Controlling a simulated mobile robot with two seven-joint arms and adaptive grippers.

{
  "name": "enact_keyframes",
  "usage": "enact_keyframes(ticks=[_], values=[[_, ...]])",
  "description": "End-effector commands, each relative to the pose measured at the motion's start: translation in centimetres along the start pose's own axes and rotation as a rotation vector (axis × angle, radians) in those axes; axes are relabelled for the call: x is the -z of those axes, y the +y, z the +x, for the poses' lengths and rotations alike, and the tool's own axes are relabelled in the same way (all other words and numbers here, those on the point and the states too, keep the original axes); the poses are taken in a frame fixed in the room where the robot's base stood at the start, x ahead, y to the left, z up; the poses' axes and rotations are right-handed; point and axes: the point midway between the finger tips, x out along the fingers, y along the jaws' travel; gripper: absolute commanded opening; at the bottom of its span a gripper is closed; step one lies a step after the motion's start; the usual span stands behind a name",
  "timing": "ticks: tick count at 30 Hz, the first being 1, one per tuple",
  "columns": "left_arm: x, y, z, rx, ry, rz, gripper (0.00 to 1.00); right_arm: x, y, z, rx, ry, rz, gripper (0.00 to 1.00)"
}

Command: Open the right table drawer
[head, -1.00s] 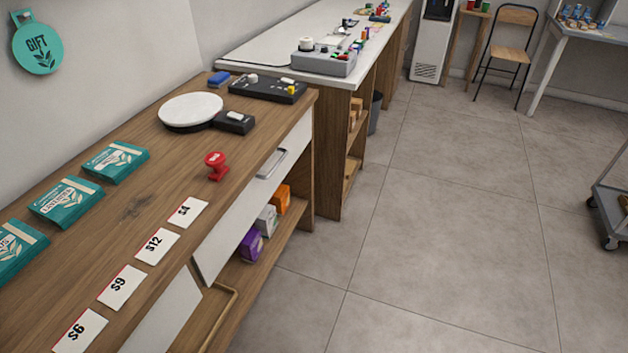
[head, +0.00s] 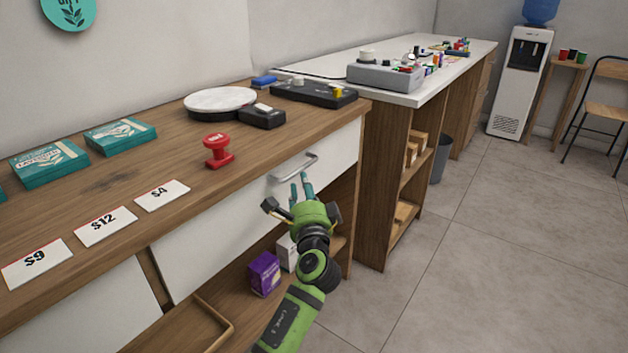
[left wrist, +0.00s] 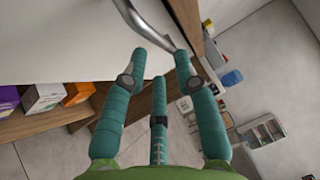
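The right table drawer (head: 240,213) has a white front below the wooden tabletop, and it looks closed. Its grey metal bar handle (head: 297,167) is near the front's upper edge. My left gripper (head: 299,184) is just below the handle, with its teal fingers pointing up toward it. In the left wrist view the fingers (left wrist: 158,65) are spread and hold nothing. The handle (left wrist: 145,25) curves past beyond the fingertips, close to the right finger. Whether they touch is unclear. The white drawer front (left wrist: 60,45) fills the upper left. My right gripper is not in view.
The wooden table (head: 110,205) carries price cards, teal boxes, a red stamp (head: 217,150) and a round white plate (head: 220,101). A purple box (head: 264,273) stands on the shelf below. A second counter (head: 400,150) stands beyond.

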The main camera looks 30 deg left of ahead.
Motion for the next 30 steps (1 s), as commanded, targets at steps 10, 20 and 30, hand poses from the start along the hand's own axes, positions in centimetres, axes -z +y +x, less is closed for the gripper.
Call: enact_keyframes(ticks=[10,20,30], values=[[0.0,0.0,4.9,-0.001,0.001,-0.002,0.3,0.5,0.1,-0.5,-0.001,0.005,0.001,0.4],[0.1,0.0,5.5,-0.002,0.003,-0.003,0.3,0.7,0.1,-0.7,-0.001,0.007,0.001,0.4],[0.1,0.1,5.4,-0.002,0.003,-0.004,0.0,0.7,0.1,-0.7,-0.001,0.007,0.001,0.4]])
